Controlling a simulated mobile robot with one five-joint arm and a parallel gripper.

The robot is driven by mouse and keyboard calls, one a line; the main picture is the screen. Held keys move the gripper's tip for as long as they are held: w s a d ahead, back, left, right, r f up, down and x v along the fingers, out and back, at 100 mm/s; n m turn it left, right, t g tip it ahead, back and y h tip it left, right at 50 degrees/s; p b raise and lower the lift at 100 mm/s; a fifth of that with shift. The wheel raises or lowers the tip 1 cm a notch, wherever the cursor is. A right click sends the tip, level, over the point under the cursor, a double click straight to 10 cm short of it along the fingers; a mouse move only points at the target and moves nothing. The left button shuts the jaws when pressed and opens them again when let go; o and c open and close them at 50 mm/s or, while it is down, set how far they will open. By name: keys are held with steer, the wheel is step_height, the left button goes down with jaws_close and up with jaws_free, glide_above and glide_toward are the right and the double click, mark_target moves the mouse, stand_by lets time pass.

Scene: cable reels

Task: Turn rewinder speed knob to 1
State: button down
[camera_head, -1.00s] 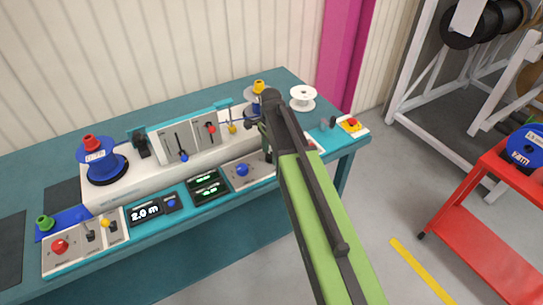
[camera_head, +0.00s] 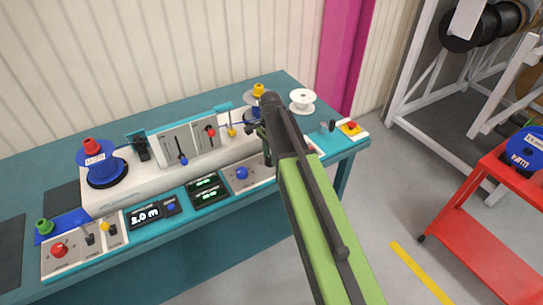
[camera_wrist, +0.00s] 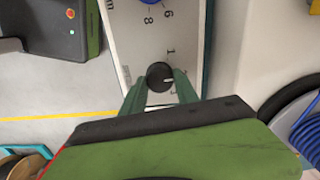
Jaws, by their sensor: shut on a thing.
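My gripper (camera_wrist: 159,88) is shut on a small black knob (camera_wrist: 159,75), with one green finger on each side of it in the wrist view. The knob has a short white pointer mark aimed to the right of the picture. A printed "1" stands just above and right of the knob, and another mark, partly hidden by the right finger, lies below it. The knob is on the light control panel (camera_wrist: 128,45). In the head view the panel's right part lies behind my arm, and the fingertips are hard to make out there.
A blue knob (camera_head: 241,173) sits on the same panel; the wrist view shows its edge (camera_wrist: 152,2) with "8" and "6". Levers, displays and a blue reel (camera_head: 96,153) are to the left. A white spool (camera_head: 302,97) and a red stop button (camera_head: 351,127) are to the right.

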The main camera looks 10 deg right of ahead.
mark_target(270, 158)
steer(key=n, duration=0.5)
steer(key=shift+w, duration=0.1)
steer(key=n, duration=0.5)
steer(key=shift+n, duration=0.4)
steer(key=c, duration=0.9)
jaws_free()
step_height(270, 158, up, 17)
steer(key=p, duration=1.7)
steer(key=shift+r, duration=0.15)
